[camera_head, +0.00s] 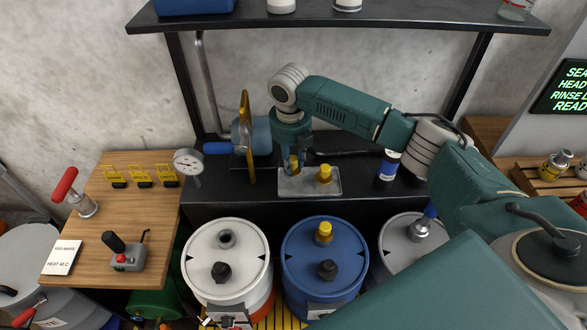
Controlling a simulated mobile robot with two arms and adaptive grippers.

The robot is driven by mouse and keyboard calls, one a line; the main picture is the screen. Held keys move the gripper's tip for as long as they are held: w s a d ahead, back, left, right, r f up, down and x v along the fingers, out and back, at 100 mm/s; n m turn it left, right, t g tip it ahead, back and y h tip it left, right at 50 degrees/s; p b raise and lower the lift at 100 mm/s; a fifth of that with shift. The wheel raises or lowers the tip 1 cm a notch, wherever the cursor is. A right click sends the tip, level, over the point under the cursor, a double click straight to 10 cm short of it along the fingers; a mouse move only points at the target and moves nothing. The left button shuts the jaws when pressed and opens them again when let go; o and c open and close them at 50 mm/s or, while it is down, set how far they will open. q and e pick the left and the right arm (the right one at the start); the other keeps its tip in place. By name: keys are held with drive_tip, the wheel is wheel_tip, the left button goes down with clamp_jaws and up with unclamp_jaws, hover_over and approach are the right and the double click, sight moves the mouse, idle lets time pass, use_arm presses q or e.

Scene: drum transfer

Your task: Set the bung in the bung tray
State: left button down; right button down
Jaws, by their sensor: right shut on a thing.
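My right gripper (294,163) reaches down from above and is shut on a yellow bung (292,167), partly hidden by the fingers. It holds the bung at the left part of the grey bung tray (309,187); I cannot tell whether the bung touches the tray. A second yellow bung (324,174) stands on the right part of the tray. The white drum (207,252) has an uncovered opening (227,239) and a black cap (221,272). The blue drum (298,254) has a yellow bung (323,232) in its top. My left gripper is not in view.
A gold upright plate (246,135) and a blue cylinder (261,136) stand left of the tray. A blue bottle (388,166) stands to its right. A dark shelf (400,16) spans above. A dial gauge (188,162) is beside the wooden table (150,210).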

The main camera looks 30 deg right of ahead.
sight(292, 170)
wheel_tip(292, 170, down, 3)
drive_tip(key=shift+f+p, duration=0.1)
drive_tip(key=shift+p, duration=0.25)
drive_tip(key=shift+f, duration=0.25)
drive_tip(key=c, duration=1.4)
unclamp_jaws()
drive_tip(key=shift+f, duration=0.15)
drive_tip(key=r, duration=0.4)
drive_tip(key=r+b, duration=0.1)
drive_tip(key=r, duration=0.3)
drive_tip(key=s+r, duration=0.1)
drive_tip(key=r, duration=0.3)
drive_tip(key=shift+a+r+b, duration=0.15)
drive_tip(key=shift+a+b, duration=0.2)
drive_tip(key=shift+a, duration=0.05)
